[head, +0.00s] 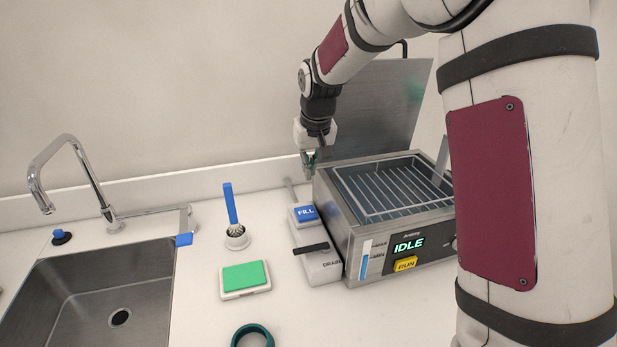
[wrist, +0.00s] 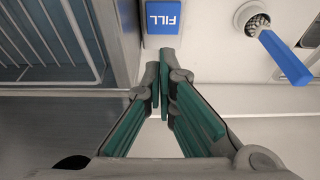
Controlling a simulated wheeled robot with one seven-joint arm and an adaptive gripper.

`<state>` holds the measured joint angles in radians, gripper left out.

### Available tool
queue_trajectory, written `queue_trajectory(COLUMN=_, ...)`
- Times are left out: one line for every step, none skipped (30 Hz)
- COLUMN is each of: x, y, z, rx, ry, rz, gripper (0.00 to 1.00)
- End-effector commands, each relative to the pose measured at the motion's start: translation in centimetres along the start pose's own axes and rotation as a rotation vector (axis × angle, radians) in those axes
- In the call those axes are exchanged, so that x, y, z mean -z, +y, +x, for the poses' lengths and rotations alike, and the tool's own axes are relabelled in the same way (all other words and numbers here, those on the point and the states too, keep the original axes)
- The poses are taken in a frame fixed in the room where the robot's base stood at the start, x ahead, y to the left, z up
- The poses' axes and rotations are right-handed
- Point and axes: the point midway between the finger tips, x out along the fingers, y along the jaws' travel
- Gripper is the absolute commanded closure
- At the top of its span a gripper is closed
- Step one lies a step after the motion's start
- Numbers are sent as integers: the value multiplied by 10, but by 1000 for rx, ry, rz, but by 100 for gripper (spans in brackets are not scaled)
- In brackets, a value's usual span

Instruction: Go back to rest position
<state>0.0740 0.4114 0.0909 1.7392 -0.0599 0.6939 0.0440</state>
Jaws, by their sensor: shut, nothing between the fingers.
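My gripper (head: 309,172) is shut and empty, pointing down at the back left corner of the metal bath, above the blue FILL button (head: 305,213). In the wrist view the fingertips (wrist: 164,60) are together just below the FILL button (wrist: 163,15). My arm comes in from the upper right of the head view and covers the right part of the bath.
The steel bath (head: 347,240) has a wire rack inside, a raised lid (head: 391,100), an IDLE display (head: 408,245) and a yellow RUN button (head: 405,264). A blue-handled brush (head: 230,204), green pad (head: 245,276), teal ring (head: 236,339), sink (head: 150,290) and faucet (head: 83,165) are left.

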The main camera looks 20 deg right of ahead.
Motion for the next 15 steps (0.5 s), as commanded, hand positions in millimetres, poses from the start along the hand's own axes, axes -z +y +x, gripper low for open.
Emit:
queue_trajectory(x=0, y=0, z=-2, rx=0, ry=0, rz=0, gripper=100)
queue_trajectory(x=0, y=0, z=-2, rx=0, ry=-1, rz=0, gripper=100)
queue_trajectory(x=0, y=0, z=-2, rx=0, ry=-1, rz=0, gripper=100)
queue_trajectory(x=0, y=0, z=-3, rx=0, ry=-1, rz=0, gripper=100)
queue_trajectory(x=0, y=0, z=-3, rx=0, ry=-1, rz=0, gripper=100)
queue_trajectory(x=0, y=0, z=-3, rx=0, ry=-1, rz=0, gripper=100)
queue_trajectory(x=0, y=0, z=-3, rx=0, ry=0, rz=0, gripper=100)
queue_trajectory(x=0, y=0, z=-3, rx=0, ry=0, rz=0, gripper=100)
queue_trajectory(x=0, y=0, z=-3, rx=0, ry=0, rz=0, gripper=100)
queue_trajectory(x=0, y=0, z=-3, rx=0, ry=0, rz=0, gripper=100)
queue_trajectory(x=0, y=0, z=-3, rx=0, ry=0, rz=0, gripper=100)
queue_trajectory(x=-1, y=0, z=-5, rx=0, ry=2, rz=0, gripper=100)
queue_trajectory(x=-2, y=0, z=-8, rx=-1, ry=3, rz=-1, gripper=100)
queue_trajectory(x=-3, y=0, z=-12, rx=-1, ry=6, rz=-1, gripper=100)
queue_trajectory(x=-6, y=0, z=-19, rx=-3, ry=10, rz=-2, gripper=100)
